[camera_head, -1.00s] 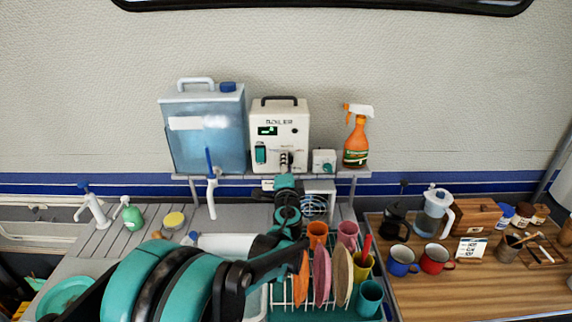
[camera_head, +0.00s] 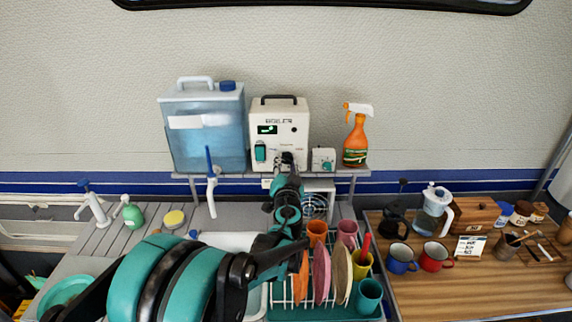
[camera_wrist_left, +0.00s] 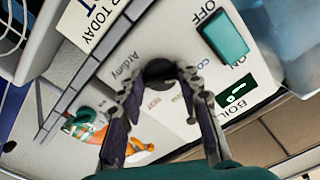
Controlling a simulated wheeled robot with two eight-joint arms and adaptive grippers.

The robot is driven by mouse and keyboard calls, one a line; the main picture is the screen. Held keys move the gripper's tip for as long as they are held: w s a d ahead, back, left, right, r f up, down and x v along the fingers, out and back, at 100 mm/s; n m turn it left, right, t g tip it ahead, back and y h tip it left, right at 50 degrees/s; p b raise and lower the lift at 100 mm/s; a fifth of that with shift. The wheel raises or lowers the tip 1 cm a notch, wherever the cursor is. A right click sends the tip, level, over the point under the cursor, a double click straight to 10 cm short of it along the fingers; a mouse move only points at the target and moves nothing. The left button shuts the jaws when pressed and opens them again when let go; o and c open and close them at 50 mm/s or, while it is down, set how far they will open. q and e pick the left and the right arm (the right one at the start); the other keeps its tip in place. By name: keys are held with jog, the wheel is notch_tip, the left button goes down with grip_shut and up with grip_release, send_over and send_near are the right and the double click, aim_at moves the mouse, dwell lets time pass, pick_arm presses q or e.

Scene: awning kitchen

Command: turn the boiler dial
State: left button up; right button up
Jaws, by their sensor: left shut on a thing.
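The white boiler (camera_head: 297,107) stands on the wall shelf, with a dark handle, a green-lit display (camera_head: 267,129) and a teal switch (camera_head: 260,151). In the left wrist view, its dark round dial (camera_wrist_left: 158,70) is on the white panel, near the teal on/off switch (camera_wrist_left: 223,36). My left gripper (camera_head: 287,160) is at the lower front of the boiler. Its fingertips (camera_wrist_left: 161,77) are shut on the dial and partly cover it. The dial's exact setting is hard to read. My right gripper is out of view.
A blue water tank (camera_head: 202,145) stands left of the boiler. A small white box (camera_head: 323,155) with a teal knob and an orange spray bottle (camera_head: 356,141) stand right. Below my arm is a dish rack (camera_head: 285,290) with plates and cups.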

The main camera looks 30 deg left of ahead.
pick_arm(q)
jog(key=shift+n, duration=0.4)
jog(key=o, duration=1.2)
jog(key=shift+c, duration=0.2)
jog(key=shift+s+d, duration=0.1)
jog(key=v, duration=1.1)
jog(key=shift+s, duration=0.4)
jog(key=shift+d, duration=0.1)
